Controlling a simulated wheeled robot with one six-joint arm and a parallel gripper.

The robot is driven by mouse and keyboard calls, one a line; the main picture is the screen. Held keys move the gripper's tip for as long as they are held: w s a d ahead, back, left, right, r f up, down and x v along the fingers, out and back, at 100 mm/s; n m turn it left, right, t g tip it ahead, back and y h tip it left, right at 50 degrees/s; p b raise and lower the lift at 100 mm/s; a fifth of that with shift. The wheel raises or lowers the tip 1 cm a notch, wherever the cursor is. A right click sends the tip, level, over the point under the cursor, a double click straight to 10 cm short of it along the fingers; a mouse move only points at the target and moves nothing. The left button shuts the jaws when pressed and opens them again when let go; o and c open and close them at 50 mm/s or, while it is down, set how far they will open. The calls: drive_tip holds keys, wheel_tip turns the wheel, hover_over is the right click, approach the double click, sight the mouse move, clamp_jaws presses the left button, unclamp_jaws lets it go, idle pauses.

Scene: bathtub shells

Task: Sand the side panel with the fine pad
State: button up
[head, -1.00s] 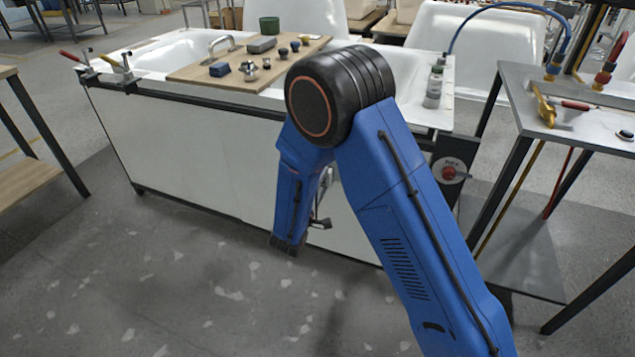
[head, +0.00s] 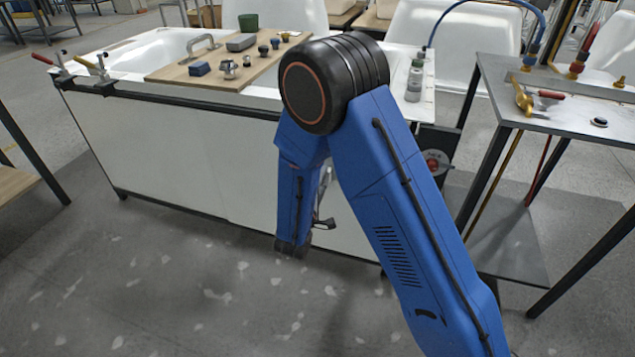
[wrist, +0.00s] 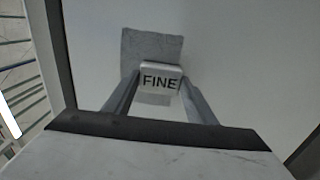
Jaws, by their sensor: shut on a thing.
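The side panel (head: 175,150) is the long white front face of the bathtub in the head view. It also fills most of the wrist view (wrist: 255,60) as a plain pale surface. The fine pad (wrist: 160,78) has a pale handle block marked FINE and a flat grey sheet behind it. My gripper (wrist: 158,90) is shut on the handle block, with one finger on each side. The pad is in front of the panel; I cannot tell whether it touches. In the head view my arm hides the pad and part of the panel.
A wooden board (head: 205,80) with several small knobs and blocks lies across the tub. Clamps (head: 92,70) grip its left end. A red switch (head: 433,165) is at the panel's right end, near a metal side table (head: 575,125). The floor in front is clear.

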drive_tip(key=shift+s+d+r, duration=1.05)
drive_tip(key=shift+s+d, duration=0.2)
drive_tip(key=shift+d, duration=2.3)
drive_tip(key=shift+w+a+r, duration=0.55)
drive_tip(key=shift+w+a, duration=0.7)
drive_tip(key=shift+a, duration=2.25)
drive_tip(key=shift+w+a+r, duration=0.55)
drive_tip(key=shift+w+a, duration=0.7)
drive_tip(key=shift+a, duration=2.2)
drive_tip(key=s+d, duration=0.2)
drive_tip(key=d, duration=0.5)
drive_tip(key=s+d, duration=0.3)
drive_tip(key=d, duration=0.3)
drive_tip(key=shift+d, duration=0.35)
